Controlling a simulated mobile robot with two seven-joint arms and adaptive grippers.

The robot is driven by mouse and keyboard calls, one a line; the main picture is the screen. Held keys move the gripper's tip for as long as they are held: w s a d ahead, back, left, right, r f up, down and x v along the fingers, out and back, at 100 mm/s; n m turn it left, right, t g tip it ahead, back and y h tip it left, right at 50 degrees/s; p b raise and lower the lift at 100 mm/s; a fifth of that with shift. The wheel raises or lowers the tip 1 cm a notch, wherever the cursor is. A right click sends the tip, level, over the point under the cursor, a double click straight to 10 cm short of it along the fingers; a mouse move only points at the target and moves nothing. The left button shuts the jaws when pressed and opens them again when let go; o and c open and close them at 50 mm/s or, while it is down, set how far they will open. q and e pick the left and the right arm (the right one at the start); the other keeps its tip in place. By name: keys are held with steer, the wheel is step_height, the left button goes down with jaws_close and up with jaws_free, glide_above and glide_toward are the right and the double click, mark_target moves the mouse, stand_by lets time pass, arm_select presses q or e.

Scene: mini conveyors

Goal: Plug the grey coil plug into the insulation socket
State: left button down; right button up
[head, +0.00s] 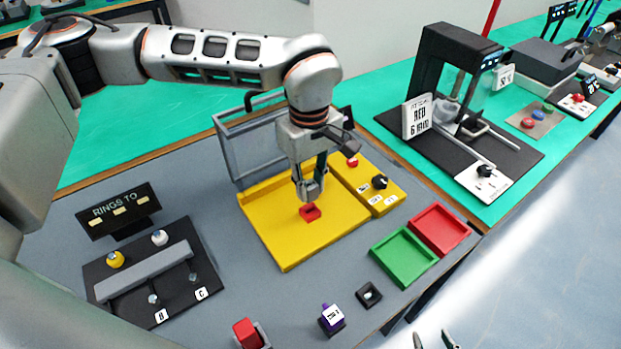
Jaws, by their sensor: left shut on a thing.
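My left gripper (311,188) reaches down over the yellow plate (283,247) of the tester. It is shut on a small grey piece between its fingertips, which looks like the grey coil plug, mostly hidden by the fingers. Right below the fingertips, a small red block (310,213) sits on the yellow plate; it looks like the insulation socket. I cannot tell whether the grey piece touches it or is in it. My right gripper (433,342) shows only its fingertips at the bottom edge; they are apart with nothing between them.
The grey-framed lid (228,155) stands raised behind the plate. A yellow control box (384,203) with a black knob and red button adjoins it. Green (404,284) and red (440,250) trays lie right. A purple block (331,318), red block (246,333) and black holder (369,295) stand in front.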

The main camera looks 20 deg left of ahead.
mark_target(310, 199)
arm_select(q)
steer(key=shift+f+b, duration=0.3)
steer(key=shift+f, duration=0.65)
arm_select(e)
steer(key=shift+s+f, duration=0.2)
steer(key=shift+f, duration=0.55)
arm_select(q)
steer(key=shift+p, duration=0.35)
arm_select(e)
steer(key=shift+w+r, duration=0.2)
steer(key=shift+r, duration=0.45)
arm_select(q)
steer(key=shift+f, duration=0.45)
arm_select(e)
steer(key=shift+s+f, duration=0.15)
steer(key=shift+f, duration=0.3)
arm_select(q)
steer(key=shift+f+b, duration=0.7)
steer(key=shift+f, duration=0.2)
arm_select(e)
steer(key=shift+s+f, duration=0.1)
steer(key=shift+f, duration=0.4)
arm_select(q)
steer(key=c, duration=1.7)
jaws_free()
step_height(310, 199, up, 12)
steer(key=shift+r, duration=0.1)
